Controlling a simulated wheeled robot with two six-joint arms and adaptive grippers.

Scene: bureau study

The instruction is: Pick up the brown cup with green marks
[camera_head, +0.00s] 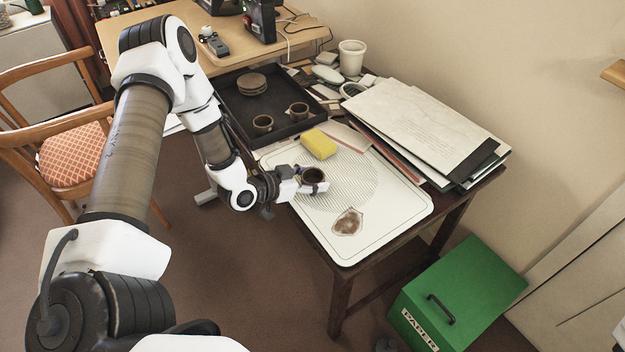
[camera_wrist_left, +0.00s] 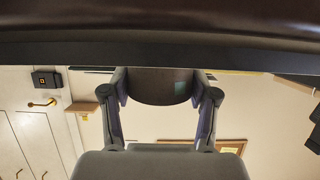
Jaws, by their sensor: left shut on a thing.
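A small brown cup (camera_head: 313,175) is at the left edge of the white ridged board (camera_head: 390,221). My left gripper (camera_head: 312,183) comes in from the left and is shut on this cup, with its fingers on either side. In the left wrist view the cup (camera_wrist_left: 160,88) fills the space between the two fingertips (camera_wrist_left: 160,95). Two other brown cups, one at the left (camera_head: 263,124) and one at the right (camera_head: 298,111), stand in the black tray (camera_head: 231,104). My right gripper is out of view.
A yellow sponge (camera_head: 319,144) lies on the board behind the held cup. A brown-stained piece (camera_head: 347,222) lies towards the front. Stacked papers (camera_head: 425,120) cover the table's right side. A green paper box (camera_head: 460,290) stands on the floor, and a wooden chair (camera_head: 75,150) stands left.

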